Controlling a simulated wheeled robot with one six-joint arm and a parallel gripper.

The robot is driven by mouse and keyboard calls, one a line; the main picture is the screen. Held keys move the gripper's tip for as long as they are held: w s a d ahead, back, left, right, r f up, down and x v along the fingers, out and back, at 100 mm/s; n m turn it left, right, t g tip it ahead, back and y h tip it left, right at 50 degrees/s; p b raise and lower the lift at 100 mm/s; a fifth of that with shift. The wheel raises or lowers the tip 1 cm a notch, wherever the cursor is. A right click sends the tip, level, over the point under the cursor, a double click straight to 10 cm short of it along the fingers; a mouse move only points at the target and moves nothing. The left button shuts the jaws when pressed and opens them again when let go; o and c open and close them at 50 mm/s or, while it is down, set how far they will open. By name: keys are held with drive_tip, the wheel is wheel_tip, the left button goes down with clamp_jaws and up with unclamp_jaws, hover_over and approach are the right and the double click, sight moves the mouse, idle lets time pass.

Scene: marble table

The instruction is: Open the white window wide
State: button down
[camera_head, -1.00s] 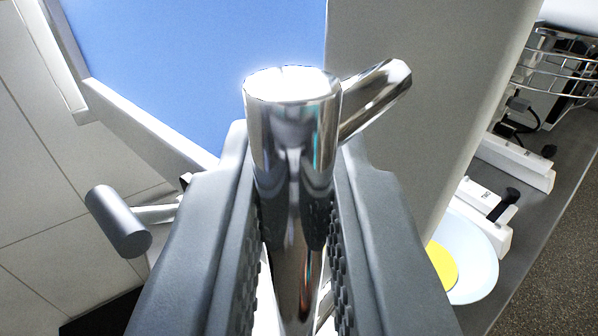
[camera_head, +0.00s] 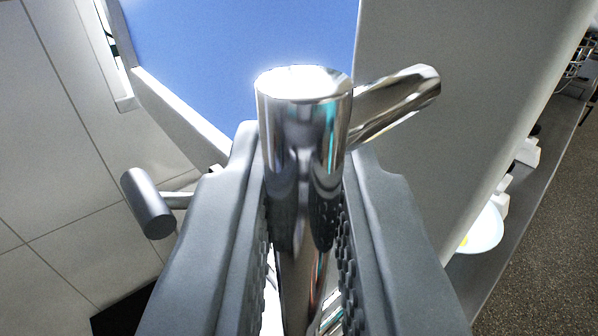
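A shiny chrome handle (camera_head: 305,110) stands between the two dark grey fingers of my gripper (camera_head: 308,160). Both fingers lie close against its sides, and it looks gripped. A short chrome arm (camera_head: 400,100) runs from the handle toward a broad white panel (camera_head: 450,90), which looks like part of the white window. A blue pane (camera_head: 250,50) with a white edge lies behind the handle at upper left. How far the window stands open cannot be told from this view. The handle's lower part is partly hidden between the fingers.
A grey cylindrical knob (camera_head: 148,203) on a stem sticks out at left before a pale tiled wall (camera_head: 60,180). At right, a dark counter (camera_head: 500,255) carries a pale plate (camera_head: 484,232) and white items, partly hidden by the white panel. Speckled floor (camera_head: 550,220) lies beyond.

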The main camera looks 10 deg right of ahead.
drive_tip(key=shift+s+a+f, duration=0.1)
idle(0.3)
drive_tip(key=c, duration=1.5)
unclamp_jaws()
drive_tip(key=shift+s, duration=0.15)
drive_tip(key=s, duration=0.5)
drive_tip(key=s+a, duration=0.1)
drive_tip(key=s, duration=1.1)
drive_tip(key=shift+s+a, duration=0.15)
drive_tip(key=shift+a, duration=0.25)
